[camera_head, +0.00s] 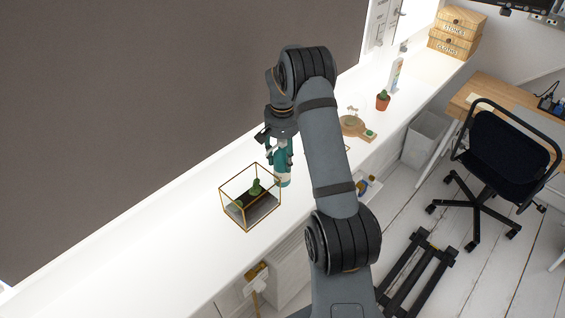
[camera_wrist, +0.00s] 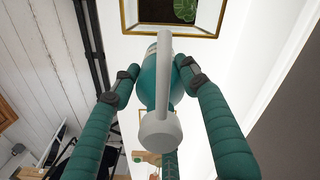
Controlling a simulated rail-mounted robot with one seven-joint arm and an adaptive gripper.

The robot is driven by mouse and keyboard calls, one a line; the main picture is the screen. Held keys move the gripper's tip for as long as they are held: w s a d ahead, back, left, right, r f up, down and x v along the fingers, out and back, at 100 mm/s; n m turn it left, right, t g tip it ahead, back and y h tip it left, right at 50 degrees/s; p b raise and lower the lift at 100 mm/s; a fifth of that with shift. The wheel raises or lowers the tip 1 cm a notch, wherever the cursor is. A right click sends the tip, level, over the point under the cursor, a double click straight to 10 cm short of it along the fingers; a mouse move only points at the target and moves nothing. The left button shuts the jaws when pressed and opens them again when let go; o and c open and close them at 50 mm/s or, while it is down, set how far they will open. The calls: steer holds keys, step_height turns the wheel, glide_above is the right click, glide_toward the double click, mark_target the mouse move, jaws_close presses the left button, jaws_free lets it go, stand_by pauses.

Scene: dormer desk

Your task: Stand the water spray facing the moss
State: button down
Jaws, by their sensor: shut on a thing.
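The water spray (camera_head: 285,180) is a teal bottle with a white lower part, upright beside the terrarium on the white ledge. I cannot tell whether its base touches the ledge. In the wrist view its body (camera_wrist: 155,95) shows under a white top, whose long narrow arm points toward the terrarium. My gripper (camera_head: 280,155) is shut on the bottle from above; its teal fingers (camera_wrist: 158,80) flank it in the wrist view. The moss (camera_head: 256,187) is green, inside a gold-edged glass terrarium (camera_head: 223,205); green also shows at the wrist view's top (camera_wrist: 185,8).
Farther along the ledge (camera_head: 200,178) are a round wooden board (camera_head: 352,126) with glassware, a small potted cactus (camera_head: 382,100), a clear bottle (camera_head: 396,75) and wooden boxes (camera_head: 456,32). A dark wall (camera_head: 150,90) borders the ledge. The near-left ledge is clear.

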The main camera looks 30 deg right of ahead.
steer(key=shift+f+p, duration=0.45)
steer(key=shift+f, duration=1.1)
steer(key=shift+f, duration=0.15)
steer(key=c, duration=1)
jaws_free()
steer(key=shift+s, duration=0.1)
steer(key=shift+c, duration=0.2)
steer(key=shift+o, duration=0.5)
steer(key=shift+r, duration=0.55)
step_height(320, 180, up, 11)
steer(key=b, duration=0.2)
steer(key=shift+r+b, duration=0.1)
steer(key=shift+b, duration=0.25)
